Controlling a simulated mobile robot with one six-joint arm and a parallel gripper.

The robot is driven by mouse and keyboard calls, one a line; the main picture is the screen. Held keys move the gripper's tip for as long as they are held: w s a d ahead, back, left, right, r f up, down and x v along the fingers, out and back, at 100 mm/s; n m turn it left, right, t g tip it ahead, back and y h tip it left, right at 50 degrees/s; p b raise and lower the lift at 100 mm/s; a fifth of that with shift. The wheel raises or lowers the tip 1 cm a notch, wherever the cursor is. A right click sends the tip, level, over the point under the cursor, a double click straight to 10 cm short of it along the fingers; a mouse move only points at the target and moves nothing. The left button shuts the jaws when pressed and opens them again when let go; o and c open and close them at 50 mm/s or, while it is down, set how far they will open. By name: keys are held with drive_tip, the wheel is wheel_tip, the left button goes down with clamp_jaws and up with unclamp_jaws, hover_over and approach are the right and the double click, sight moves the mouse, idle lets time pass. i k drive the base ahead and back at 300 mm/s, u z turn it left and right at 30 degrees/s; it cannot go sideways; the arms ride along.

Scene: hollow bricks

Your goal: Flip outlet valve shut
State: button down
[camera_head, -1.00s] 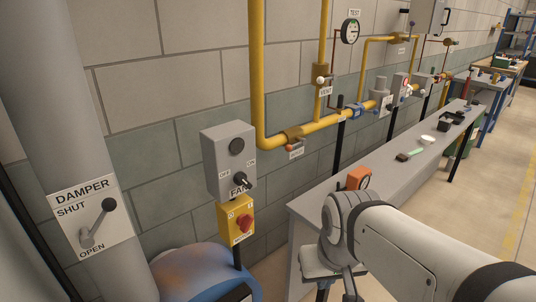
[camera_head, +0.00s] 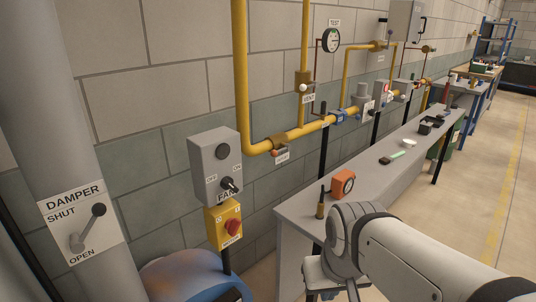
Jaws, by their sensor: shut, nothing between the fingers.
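A yellow gas pipe (camera_head: 240,75) comes down the wall, bends, and runs to the right with several valves and small labels. A valve with a red-tipped handle (camera_head: 275,152) sits near the bend, and a brass vent valve (camera_head: 303,85) is on the vertical branch. A blue-flanged valve (camera_head: 337,116) and a fitting with a red dial (camera_head: 387,88) are further along. The small labels beyond the vent are too small to read, so I cannot tell which valve is the outlet. My arm crosses the lower right; its gripper is not in view.
A fan switch box (camera_head: 215,165), a yellow box with a red knob (camera_head: 224,225) and a damper lever (camera_head: 88,228) are at left. Open floor (camera_head: 470,220) is at right.

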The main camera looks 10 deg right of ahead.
sight(287, 146)
drive_tip(key=i, duration=0.85)
drive_tip(key=u, duration=0.05)
